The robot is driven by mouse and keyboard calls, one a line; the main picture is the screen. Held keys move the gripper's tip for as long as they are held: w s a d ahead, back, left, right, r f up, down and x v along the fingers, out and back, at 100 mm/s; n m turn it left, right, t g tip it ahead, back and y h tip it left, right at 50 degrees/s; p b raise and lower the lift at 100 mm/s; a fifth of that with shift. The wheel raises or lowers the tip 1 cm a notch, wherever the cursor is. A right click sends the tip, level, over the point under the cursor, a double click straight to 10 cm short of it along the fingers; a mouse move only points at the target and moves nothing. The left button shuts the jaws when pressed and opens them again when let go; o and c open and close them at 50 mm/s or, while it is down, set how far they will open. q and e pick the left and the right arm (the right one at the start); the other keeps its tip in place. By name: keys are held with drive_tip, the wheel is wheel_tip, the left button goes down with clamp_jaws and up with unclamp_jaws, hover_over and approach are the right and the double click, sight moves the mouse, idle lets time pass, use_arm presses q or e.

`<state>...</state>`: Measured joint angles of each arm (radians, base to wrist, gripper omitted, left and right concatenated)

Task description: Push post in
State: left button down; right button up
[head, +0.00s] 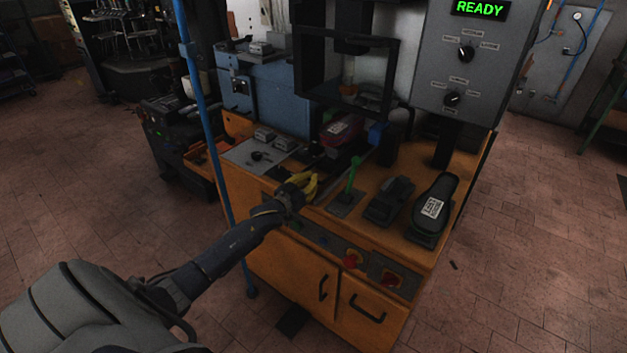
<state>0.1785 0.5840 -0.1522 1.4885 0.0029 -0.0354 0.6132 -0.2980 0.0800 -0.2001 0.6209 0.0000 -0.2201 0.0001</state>
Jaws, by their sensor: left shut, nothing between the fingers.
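My left gripper (308,186), with yellow fingers, is shut and empty above the front left of the orange bench (262,255). A dark red shoe-like piece (342,128) sits below the black press frame (345,104), behind and to the right of the gripper. Dark rails, partly in shadow, run from it toward the gripper. The post is not clear to pick out here; the dark red piece's support is mostly hidden. I cannot tell whether the gripper touches anything. My right gripper is out of view.
A green lever (350,176) stands right of the gripper. Farther right are a black pedal-like piece (391,200) and a larger labelled black one (443,196). A grey control panel (470,72) reads READY. A blue pole (205,125) rises left of the bench.

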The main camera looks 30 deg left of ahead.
use_arm(q)
drive_tip(key=c, duration=0.6)
unclamp_jaws()
drive_tip(key=shift+f, duration=0.2)
drive_tip(key=shift+o, duration=0.8)
drive_tip(key=o, duration=0.3)
drive_tip(key=shift+s+d+f, duration=0.1)
drive_tip(key=shift+s+d, duration=0.05)
